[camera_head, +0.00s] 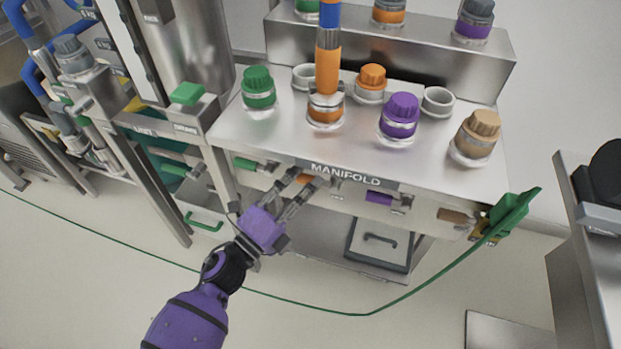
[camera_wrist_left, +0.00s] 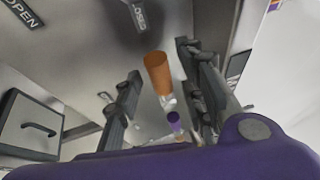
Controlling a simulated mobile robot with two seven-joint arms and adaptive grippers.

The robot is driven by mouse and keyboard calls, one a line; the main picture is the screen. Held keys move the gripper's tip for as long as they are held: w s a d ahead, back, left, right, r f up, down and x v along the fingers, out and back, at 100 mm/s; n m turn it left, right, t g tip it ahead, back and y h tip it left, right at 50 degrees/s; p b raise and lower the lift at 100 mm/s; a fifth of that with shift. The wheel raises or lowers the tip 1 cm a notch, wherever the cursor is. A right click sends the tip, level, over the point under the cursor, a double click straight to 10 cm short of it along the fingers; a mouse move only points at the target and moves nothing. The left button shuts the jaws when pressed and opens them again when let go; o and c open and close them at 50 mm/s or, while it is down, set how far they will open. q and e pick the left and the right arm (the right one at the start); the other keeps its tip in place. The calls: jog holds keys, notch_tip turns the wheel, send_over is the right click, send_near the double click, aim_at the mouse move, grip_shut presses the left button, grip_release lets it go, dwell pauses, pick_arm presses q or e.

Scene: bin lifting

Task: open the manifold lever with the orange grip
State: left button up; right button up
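The manifold (camera_head: 345,172) is a steel bench with a row of coloured levers along its front face. The lever with the orange grip (camera_head: 307,179) is partly hidden by my left gripper (camera_head: 302,181) in the head view. In the left wrist view the orange grip (camera_wrist_left: 157,73) shows between the two dark fingers of my left gripper (camera_wrist_left: 160,62), with visible gaps on both sides. The fingers are open and straddle the grip. An "OPEN" label (camera_wrist_left: 22,17) and a "CLOSED" label (camera_wrist_left: 139,16) show there too. My right gripper is not in view.
A green lever (camera_head: 245,164) is left of the orange one; a purple lever (camera_head: 379,198) and a tan lever (camera_head: 452,215) are to the right. Capped bottles stand on top.

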pick_arm(q)
jog(key=shift+x, duration=1.25)
grip_shut()
